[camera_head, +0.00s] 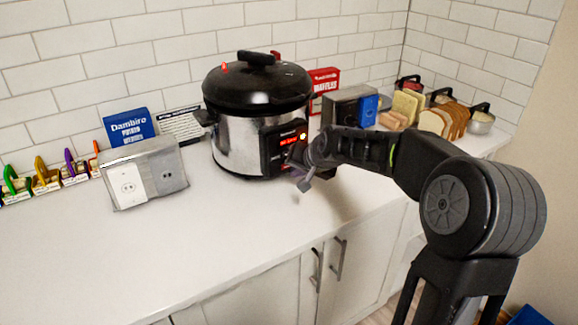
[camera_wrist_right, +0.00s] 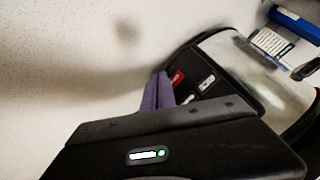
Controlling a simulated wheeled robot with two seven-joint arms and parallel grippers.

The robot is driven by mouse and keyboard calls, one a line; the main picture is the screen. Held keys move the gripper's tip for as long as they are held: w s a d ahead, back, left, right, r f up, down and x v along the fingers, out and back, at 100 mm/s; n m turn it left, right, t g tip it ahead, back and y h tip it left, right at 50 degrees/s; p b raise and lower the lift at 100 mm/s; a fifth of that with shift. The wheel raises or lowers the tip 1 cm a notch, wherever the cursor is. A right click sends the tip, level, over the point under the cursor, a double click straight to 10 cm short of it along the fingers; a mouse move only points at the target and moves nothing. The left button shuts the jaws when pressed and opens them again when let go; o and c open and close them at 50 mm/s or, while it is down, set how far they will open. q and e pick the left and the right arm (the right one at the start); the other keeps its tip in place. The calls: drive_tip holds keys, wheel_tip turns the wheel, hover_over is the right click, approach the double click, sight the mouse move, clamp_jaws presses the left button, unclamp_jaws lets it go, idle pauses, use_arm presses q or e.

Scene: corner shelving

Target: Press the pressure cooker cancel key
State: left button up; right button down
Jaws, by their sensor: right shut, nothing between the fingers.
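The pressure cooker (camera_head: 235,140) is steel with a black lid and stands upright on the white counter against the tiled wall. Its black control panel (camera_head: 272,147) faces the front right and has a lit red display. My right gripper (camera_head: 297,158) is shut and empty, with its tips close in front of the panel's right side. In the right wrist view the narrow fingers (camera_wrist_right: 158,92) lie together beside the panel (camera_wrist_right: 212,95), where a red patch and pale keys show. I cannot tell whether the tips touch it. The cancel key cannot be made out. My left gripper is out of view.
A grey outlet box (camera_head: 150,178) and a blue carton (camera_head: 129,129) stand left of the cooker. A red waffle box (camera_head: 325,82), a toaster (camera_head: 342,103) and bread slices (camera_head: 436,122) are to the right. The front counter is clear.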

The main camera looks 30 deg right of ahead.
drive_tip(key=shift+w, duration=0.35)
drive_tip(key=shift+w, duration=0.35)
idle(0.6)
drive_tip(key=shift+s, duration=0.75)
drive_tip(key=shift+s, duration=0.1)
drive_tip(key=shift+s+b, duration=0.35)
drive_tip(key=shift+s, duration=2.1)
